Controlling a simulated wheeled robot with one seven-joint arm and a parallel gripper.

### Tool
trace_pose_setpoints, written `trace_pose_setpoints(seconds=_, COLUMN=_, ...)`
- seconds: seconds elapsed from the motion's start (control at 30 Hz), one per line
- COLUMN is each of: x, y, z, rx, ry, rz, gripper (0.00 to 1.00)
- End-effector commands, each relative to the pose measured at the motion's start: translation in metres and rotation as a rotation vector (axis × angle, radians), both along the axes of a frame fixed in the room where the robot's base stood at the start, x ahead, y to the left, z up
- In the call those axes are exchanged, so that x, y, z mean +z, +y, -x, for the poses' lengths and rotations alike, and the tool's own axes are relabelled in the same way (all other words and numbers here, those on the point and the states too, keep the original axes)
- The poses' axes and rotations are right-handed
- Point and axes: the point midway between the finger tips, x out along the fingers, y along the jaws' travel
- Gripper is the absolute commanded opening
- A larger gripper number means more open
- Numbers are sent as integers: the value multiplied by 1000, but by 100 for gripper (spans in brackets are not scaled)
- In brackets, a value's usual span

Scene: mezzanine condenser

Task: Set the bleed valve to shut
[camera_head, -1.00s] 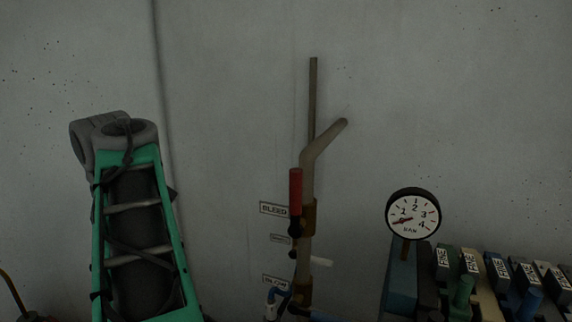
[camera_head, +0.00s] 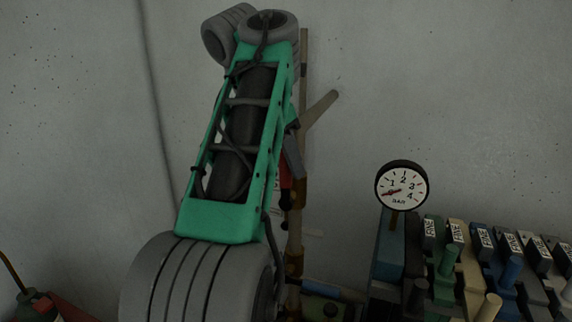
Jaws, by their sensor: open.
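The bleed valve's red lever (camera_head: 286,178) shows as a small red strip on the upright brown pipe (camera_head: 299,205), mostly hidden behind my green and grey arm. What shows of it sits along the pipe, but I cannot tell its full angle now. My gripper (camera_head: 293,154) is largely hidden behind the arm; a grey finger-like part of it shows beside the pipe, just above the visible red. It is open. I cannot tell whether it touches the lever. The BLEED label is hidden by my arm.
A round pressure gauge (camera_head: 402,186) stands right of the pipe, its needle low. Rows of coloured blocks (camera_head: 480,262) labelled FINE fill the lower right. A blue lower valve handle (camera_head: 319,289) is below the bleed valve. The wall (camera_head: 480,90) above the gauge is clear.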

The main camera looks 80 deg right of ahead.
Motion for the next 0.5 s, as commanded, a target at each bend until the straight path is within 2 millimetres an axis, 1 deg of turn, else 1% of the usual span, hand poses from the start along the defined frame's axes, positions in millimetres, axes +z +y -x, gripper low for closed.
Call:
trace_pose_setpoints(seconds=0.17, x=1, y=0, z=0, rx=0, ry=-1, rz=1, gripper=45)
trace_pose_setpoints(seconds=0.5, x=1, y=0, z=0, rx=-1, ry=-2, rz=0, gripper=17)
